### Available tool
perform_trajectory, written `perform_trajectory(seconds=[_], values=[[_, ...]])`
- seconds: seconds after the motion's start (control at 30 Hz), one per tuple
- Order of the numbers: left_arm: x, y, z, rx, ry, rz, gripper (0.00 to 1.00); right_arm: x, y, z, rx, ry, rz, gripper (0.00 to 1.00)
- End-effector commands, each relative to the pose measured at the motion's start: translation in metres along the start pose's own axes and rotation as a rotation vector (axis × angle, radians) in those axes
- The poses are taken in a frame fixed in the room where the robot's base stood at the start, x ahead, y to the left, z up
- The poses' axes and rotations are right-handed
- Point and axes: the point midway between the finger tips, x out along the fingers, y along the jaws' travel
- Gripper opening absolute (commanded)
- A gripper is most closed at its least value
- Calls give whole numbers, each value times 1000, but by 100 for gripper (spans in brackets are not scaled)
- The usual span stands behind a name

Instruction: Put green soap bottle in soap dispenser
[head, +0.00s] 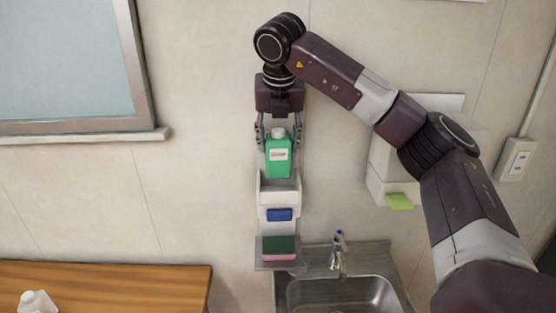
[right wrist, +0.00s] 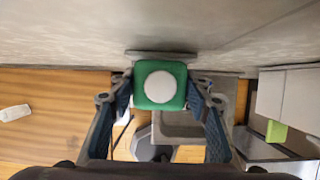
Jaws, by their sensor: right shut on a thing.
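The green soap bottle (head: 278,158) has a white cap and a pale label and looks upright. My right gripper (head: 278,138) is shut on it, a finger on each side. In the right wrist view the bottle (right wrist: 161,72) shows from above, between the two fingers of the gripper (right wrist: 161,92). The soap dispenser (head: 279,204) is a white wall unit with an open top and a blue button. The bottle is in line with its opening; its lower end is at or just above the rear of the opening, and I cannot tell whether it is inside. My left gripper is not in view.
A green and pink sponge (head: 279,246) lies on a small shelf below the dispenser. A steel sink (head: 345,290) with a tap (head: 338,250) is below right. A white towel box (head: 385,165) hangs at right.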

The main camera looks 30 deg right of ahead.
Motion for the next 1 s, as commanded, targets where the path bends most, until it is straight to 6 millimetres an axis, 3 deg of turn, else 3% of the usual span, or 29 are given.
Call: perform_trajectory(seconds=[0.43, 0.87, 0.9, 1.0], values=[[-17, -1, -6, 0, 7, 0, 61, 47, 0, -19, -1, 0, 0, 5], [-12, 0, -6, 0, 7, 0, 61, 56, 0, -23, 0, -2, 2, 5], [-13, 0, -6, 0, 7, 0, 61, 56, 0, -23, -1, 0, 1, 48], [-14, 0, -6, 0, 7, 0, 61, 55, 0, -23, -1, 0, 1, 58]])
